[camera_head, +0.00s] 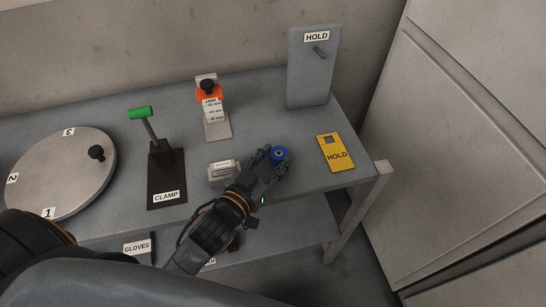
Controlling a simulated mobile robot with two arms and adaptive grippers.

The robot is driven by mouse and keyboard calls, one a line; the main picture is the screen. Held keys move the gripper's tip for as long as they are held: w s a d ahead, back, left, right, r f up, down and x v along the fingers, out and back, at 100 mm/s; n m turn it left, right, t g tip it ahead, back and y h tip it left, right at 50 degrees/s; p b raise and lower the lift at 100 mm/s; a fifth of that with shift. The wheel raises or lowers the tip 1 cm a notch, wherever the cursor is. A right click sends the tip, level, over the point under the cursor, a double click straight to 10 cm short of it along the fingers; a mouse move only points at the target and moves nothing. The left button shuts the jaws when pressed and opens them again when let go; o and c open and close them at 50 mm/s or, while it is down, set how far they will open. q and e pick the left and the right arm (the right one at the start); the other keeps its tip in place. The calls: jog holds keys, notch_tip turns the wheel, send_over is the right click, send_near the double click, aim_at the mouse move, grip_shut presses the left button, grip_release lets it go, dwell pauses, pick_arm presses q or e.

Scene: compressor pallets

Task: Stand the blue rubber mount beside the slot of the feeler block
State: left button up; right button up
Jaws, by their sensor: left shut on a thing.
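A small light grey block (222,170) with a label on top, which looks like the feeler block, sits on the bench left of the gripper. Its slot is too small to make out. I cannot tell whether the mount touches the bench. My right gripper is not in view.
On the grey bench (250,115) stand a numbered disc (65,172), a CLAMP with green handle (166,176), a JAW stand (215,115) and a HOLD panel (312,75). A yellow HOLD tag (336,153) lies right of the mount. A GLOVES label (137,247) shows below.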

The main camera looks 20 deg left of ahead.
pick_arm(q)
jog(key=o, duration=1)
jog(key=shift+r, duration=0.1)
jog(key=b+v, duration=0.1)
jog(key=v, duration=0.9)
jog(key=shift+s+a, duration=0.1)
jog(key=shift+s, duration=0.1)
jog(key=shift+v, duration=0.8)
